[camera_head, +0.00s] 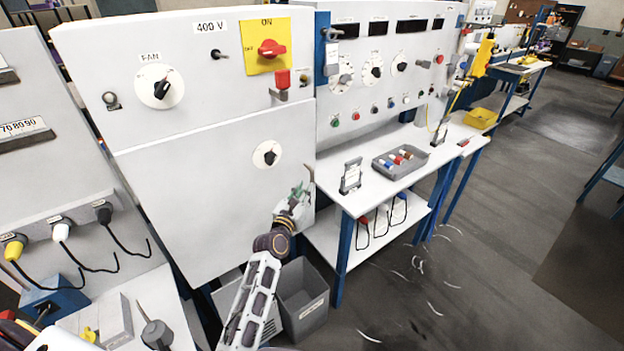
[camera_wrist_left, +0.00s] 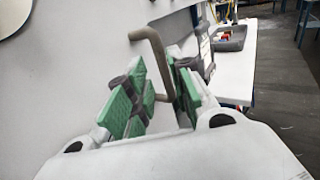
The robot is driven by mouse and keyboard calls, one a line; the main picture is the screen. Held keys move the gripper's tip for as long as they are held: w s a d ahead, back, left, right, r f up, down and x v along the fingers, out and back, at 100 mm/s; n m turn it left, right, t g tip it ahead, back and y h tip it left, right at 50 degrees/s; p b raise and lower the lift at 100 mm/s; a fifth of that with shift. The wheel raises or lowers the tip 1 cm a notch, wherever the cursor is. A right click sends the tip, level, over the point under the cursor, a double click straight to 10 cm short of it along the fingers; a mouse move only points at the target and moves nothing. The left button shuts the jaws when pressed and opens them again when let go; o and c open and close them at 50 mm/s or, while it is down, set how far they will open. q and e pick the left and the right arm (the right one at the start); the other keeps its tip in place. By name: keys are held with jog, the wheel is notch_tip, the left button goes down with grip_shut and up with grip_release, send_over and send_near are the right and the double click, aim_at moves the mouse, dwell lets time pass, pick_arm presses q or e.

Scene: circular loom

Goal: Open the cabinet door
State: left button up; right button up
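The cabinet door (camera_head: 215,200) is the large white panel below the FAN and 400 V switches, with a black rotary knob (camera_head: 267,154) near its upper right. It looks closed. A bent grey-brown bar handle (camera_head: 309,173) is at its right edge; in the left wrist view the handle (camera_wrist_left: 152,42) runs down into the gap between the finger pads. My left gripper (camera_head: 299,194) is at the handle. Its green-padded fingers (camera_wrist_left: 160,88) are apart on either side of the bar; I see no firm grip on it. My right gripper is out of view.
A white bench (camera_head: 385,185) with a grey tray (camera_head: 400,160) of coloured parts stands right of the door. A grey bin (camera_head: 303,300) is on the floor below my left arm. Sockets with cables (camera_head: 60,232) are on the left. The floor at right is mostly open.

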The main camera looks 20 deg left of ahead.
aim_at(311, 180)
pick_arm(q)
jog(key=shift+w+d+p, duration=0.15)
jog(key=shift+w, duration=1.75)
jog(key=shift+w+d+p, duration=0.15)
jog(key=shift+w, duration=1.75)
jog(key=shift+c, duration=0.5)
grip_shut()
